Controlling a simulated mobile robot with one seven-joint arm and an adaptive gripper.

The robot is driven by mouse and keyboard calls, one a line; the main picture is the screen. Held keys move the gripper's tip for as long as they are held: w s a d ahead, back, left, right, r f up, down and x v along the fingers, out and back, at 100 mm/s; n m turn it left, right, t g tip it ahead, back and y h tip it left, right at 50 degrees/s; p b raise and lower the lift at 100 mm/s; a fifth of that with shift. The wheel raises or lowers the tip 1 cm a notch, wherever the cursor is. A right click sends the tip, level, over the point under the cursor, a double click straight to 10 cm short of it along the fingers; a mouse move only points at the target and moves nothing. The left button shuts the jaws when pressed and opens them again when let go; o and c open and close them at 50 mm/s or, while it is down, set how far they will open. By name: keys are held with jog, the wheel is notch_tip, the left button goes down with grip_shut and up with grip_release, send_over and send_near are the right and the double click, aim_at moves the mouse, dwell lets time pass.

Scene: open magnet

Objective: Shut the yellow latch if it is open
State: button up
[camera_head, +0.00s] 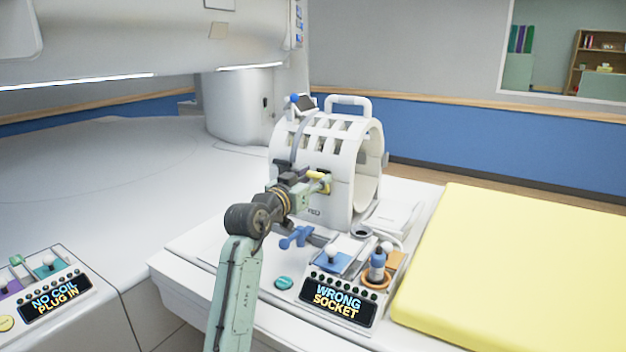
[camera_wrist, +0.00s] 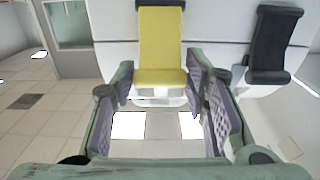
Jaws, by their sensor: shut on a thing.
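The yellow latch (camera_head: 319,175) is on the front of the white ring-shaped coil (camera_head: 345,135) in the head view. In the wrist view the yellow latch (camera_wrist: 161,45) is a flat yellow bar, its lower end between my fingertips. My gripper (camera_head: 316,184) is shut on it, one finger on each side; my gripper also shows in the wrist view (camera_wrist: 160,76). My arm and gripper hide part of the latch and its mount in the head view. I cannot tell from these views whether the latch is fully closed.
A black latch (camera_wrist: 272,45) is to the right in the wrist view. A yellow pad (camera_head: 520,265) lies right.

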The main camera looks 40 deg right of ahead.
grip_shut()
jog(key=shift+r, duration=0.1)
jog(key=shift+w+d+r+y+p, duration=0.1)
jog(key=shift+d+r+y+p, duration=0.15)
jog(key=shift+p, duration=0.4)
jog(key=shift+r+y+p, duration=0.15)
jog(key=shift+r+p, duration=0.2)
jog(key=shift+p, duration=0.25)
jog(key=shift+w+d+f+g+y, duration=0.15)
jog(key=shift+d+g+y, duration=0.15)
jog(key=shift+y, duration=0.3)
jog(key=shift+w+d+r+g+y, duration=0.1)
jog(key=shift+d+g+y, duration=0.15)
jog(key=shift+y, duration=0.35)
jog(key=o, duration=0.6)
grip_release()
jog(key=shift+a, duration=0.1)
jog(key=v, duration=1.1)
jog(key=shift+s+a, duration=0.2)
jog(key=shift+a, duration=0.15)
